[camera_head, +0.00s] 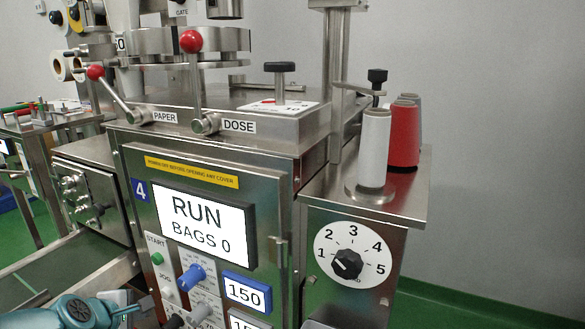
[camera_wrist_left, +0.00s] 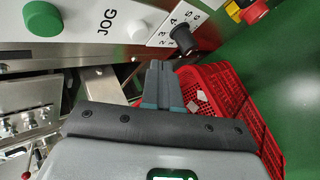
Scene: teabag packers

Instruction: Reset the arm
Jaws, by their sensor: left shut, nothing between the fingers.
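My left gripper (camera_wrist_left: 160,68) is shut and empty in the left wrist view, its two fingers together below the machine's panel. Part of my teal left arm shows at the bottom left of the head view, beside the front of the packing machine (camera_head: 270,175). The gripper is apart from the green START button (camera_wrist_left: 43,19) and the white JOG button (camera_wrist_left: 139,31), which show above it in the wrist view. My right gripper is in neither view.
The machine's screen (camera_head: 204,226) reads RUN, BAGS 0. A black dial (camera_head: 347,263) and red-knobbed levers (camera_head: 190,42) stick out. Thread spools (camera_head: 375,150) stand on the right shelf. A red crate (camera_wrist_left: 235,105) with pale pieces lies beyond the fingers. Green floor lies right.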

